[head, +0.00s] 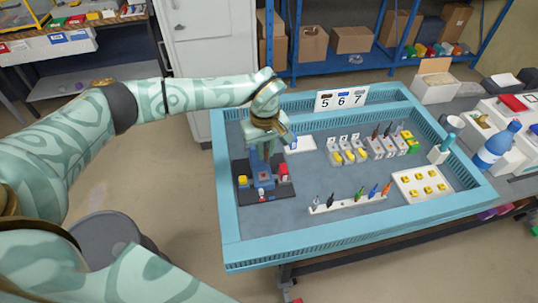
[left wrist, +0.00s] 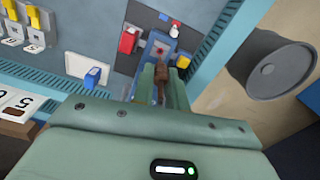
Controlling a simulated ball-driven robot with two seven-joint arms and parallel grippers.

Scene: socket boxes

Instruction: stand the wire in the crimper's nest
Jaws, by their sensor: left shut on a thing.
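My left gripper (head: 263,148) points down over the blue crimper (head: 264,180) at the left of the table. In the left wrist view the gripper (left wrist: 161,78) is shut on a brown wire (left wrist: 160,90), which sits between the two green fingers. The crimper (left wrist: 154,48) shows just beyond the fingertips, with a red spot on it. The nest is hidden or too small to make out, so I cannot tell whether the wire touches it. In the head view the wire is hidden by the gripper. My right gripper is not in view.
The crimper stands on a dark mat (head: 262,196) with a yellow block (head: 242,181) and a red block (head: 283,172) beside it. A white rack (head: 346,206) of coloured pieces stands at the front. A raised teal rim (head: 232,255) surrounds the table.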

